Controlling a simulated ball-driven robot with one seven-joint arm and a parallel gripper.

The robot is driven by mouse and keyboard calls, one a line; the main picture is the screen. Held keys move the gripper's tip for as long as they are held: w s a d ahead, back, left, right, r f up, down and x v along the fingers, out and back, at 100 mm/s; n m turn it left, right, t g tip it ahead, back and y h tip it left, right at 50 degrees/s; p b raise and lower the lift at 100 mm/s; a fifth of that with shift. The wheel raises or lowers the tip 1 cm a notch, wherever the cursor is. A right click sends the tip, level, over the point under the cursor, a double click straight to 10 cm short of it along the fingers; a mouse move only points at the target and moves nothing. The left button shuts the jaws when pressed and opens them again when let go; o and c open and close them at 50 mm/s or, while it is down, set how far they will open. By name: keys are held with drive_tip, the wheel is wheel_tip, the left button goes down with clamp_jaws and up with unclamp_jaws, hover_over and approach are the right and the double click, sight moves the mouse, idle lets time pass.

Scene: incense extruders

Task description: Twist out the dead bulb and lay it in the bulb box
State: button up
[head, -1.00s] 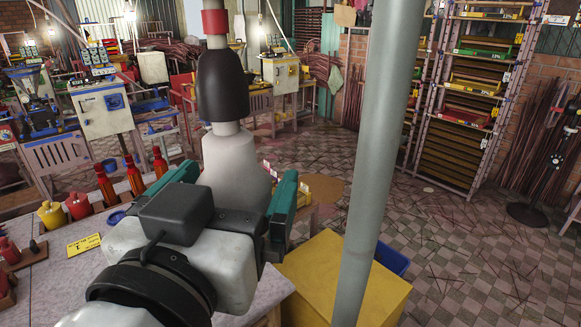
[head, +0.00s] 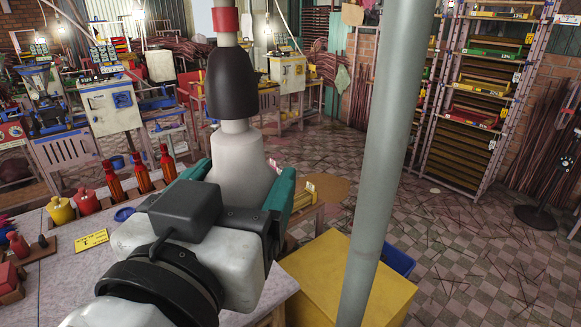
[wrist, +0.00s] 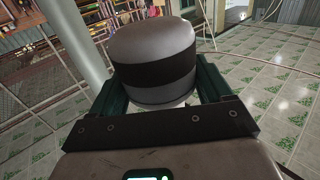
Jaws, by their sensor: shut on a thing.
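A pale grey-white bulb (head: 238,165) hangs upright, its narrow neck at the black socket (head: 231,82) above it. My gripper (head: 240,195) is shut on the wide lower part of the bulb, with one green finger on each side. In the wrist view, a rounded grey body with a black band (wrist: 155,60) fills the space between the fingers. Whether the neck is still seated in the socket is hard to tell. I cannot tell which container is the bulb box.
A grey post (head: 385,150) stands close on the right, before a yellow box (head: 345,280) and a blue bin (head: 399,262). The pale table (head: 60,290) at lower left carries red and yellow bottles and a yellow card (head: 91,240).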

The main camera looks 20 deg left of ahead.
drive_tip(key=shift+a+m+h+b, duration=0.1)
drive_tip(key=shift+m+h+b, duration=1.2)
drive_tip(key=shift+h, duration=1.3)
drive_tip(key=o, duration=0.9)
drive_tip(key=shift+m+p, duration=0.3)
drive_tip(key=shift+c, duration=0.2)
drive_tip(key=s+a+b, duration=0.1)
drive_tip(key=s+b, duration=0.1)
drive_tip(key=s, duration=0.8)
drive_tip(key=shift+s+a+b, duration=0.25)
drive_tip(key=shift+s+b, duration=0.05)
drive_tip(key=shift+s, duration=0.05)
